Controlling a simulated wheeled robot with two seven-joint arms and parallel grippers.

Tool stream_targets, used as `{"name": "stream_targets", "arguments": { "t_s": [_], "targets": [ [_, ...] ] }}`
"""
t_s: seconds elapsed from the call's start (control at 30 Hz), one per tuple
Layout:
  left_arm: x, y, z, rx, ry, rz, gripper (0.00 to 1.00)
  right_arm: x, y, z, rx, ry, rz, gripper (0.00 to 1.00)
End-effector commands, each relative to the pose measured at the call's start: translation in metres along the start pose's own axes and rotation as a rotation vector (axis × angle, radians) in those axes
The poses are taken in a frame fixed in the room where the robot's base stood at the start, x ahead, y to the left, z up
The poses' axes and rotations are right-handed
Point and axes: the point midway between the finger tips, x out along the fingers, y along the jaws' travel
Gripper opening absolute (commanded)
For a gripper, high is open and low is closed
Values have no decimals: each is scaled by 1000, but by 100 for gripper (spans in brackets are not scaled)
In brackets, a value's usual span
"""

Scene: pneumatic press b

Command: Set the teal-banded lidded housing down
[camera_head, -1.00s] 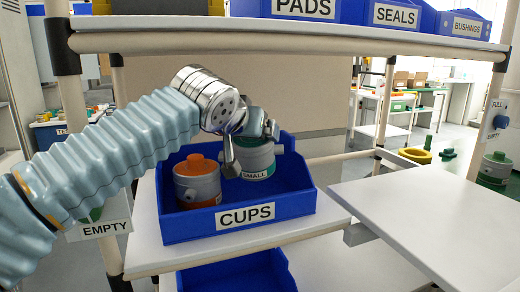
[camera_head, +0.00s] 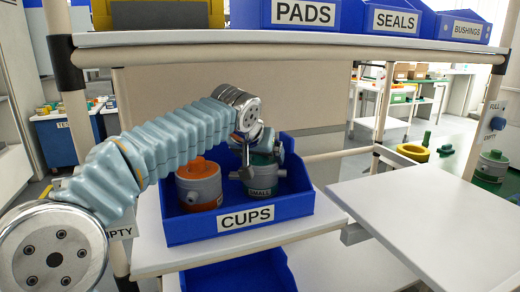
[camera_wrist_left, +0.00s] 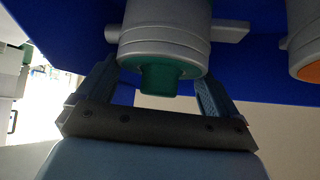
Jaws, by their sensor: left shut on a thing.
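The teal-banded lidded housing (camera_head: 266,182), grey with a SMALL label, is upright in the right part of the blue CUPS bin (camera_head: 288,211). My left gripper (camera_head: 261,158) is above it, shut on its top. In the left wrist view the housing's grey body (camera_wrist_left: 165,32) and green knob (camera_wrist_left: 168,78) show between the two fingers. The bin's front wall hides the housing's base, so I cannot tell if it touches the bin floor. My right gripper is not in view.
An orange-topped grey housing (camera_head: 199,190) stands in the same bin, just left of the held one. A shelf edge (camera_head: 300,45) with PADS (camera_head: 303,14), SEALS and BUSHINGS bins runs above. A bare white table (camera_head: 440,215) is at the right.

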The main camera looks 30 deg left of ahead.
Motion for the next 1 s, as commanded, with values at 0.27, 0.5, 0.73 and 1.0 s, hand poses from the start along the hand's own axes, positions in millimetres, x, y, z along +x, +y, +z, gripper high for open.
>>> {"name": "stream_targets", "arguments": {
  "t_s": [0.27,0.5,0.73,1.0],
  "targets": [
    [0,0,0,-1,2,0,100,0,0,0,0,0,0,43],
    [-3,0,0,-1,4,0,100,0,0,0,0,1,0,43],
    [-43,0,-1,-1,9,1,100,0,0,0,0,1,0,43],
    [-96,-1,48,-2,6,0,100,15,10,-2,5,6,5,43]
  ]
}}
